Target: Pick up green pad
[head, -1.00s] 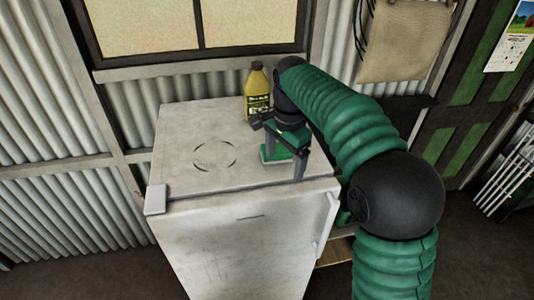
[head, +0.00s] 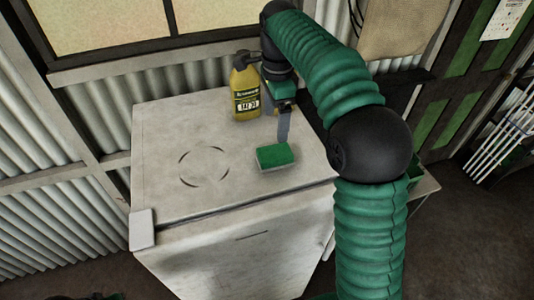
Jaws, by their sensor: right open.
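The green pad (head: 275,155), with a pale lower layer, lies flat on the white top of the fridge (head: 165,160), right of the printed circle. My right gripper (head: 284,122) is open and empty behind the pad, beside the yellow bottle (head: 245,88). A grey finger points down towards the fridge top, apart from the pad in the picture. The other finger is hard to make out. My left gripper is out of view.
The yellow bottle stands upright at the back of the fridge top, close to my right gripper. The left and front of the top are clear. A corrugated wall and window (head: 100,25) stand behind. A green and dark door (head: 455,100) is at the right.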

